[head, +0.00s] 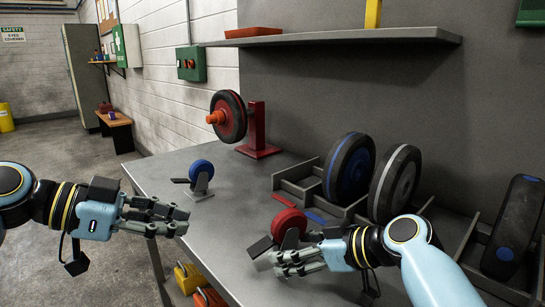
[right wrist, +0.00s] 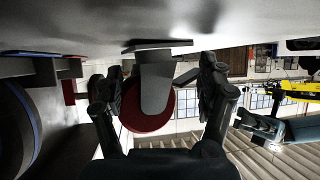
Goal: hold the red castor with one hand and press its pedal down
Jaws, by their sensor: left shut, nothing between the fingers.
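The red castor (head: 289,222) stands on the grey workbench near its front edge, with its dark pedal (head: 261,246) sticking out to the left. My right gripper (head: 279,263) is at the castor's near side, low over the bench. In the right wrist view, which looks inverted, the grey fork and red wheel (right wrist: 148,110) sit between my two spread fingers, with a visible gap on the right side. My left gripper (head: 184,222) is shut and empty, left of the castor and beyond the bench's front edge.
A blue castor (head: 201,172) stands further back on the bench (head: 225,215). A red stand with a wheel (head: 258,130) is behind it. Grey trays (head: 300,190) with large wheels (head: 350,165) are to the right. The bench between the two castors is clear.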

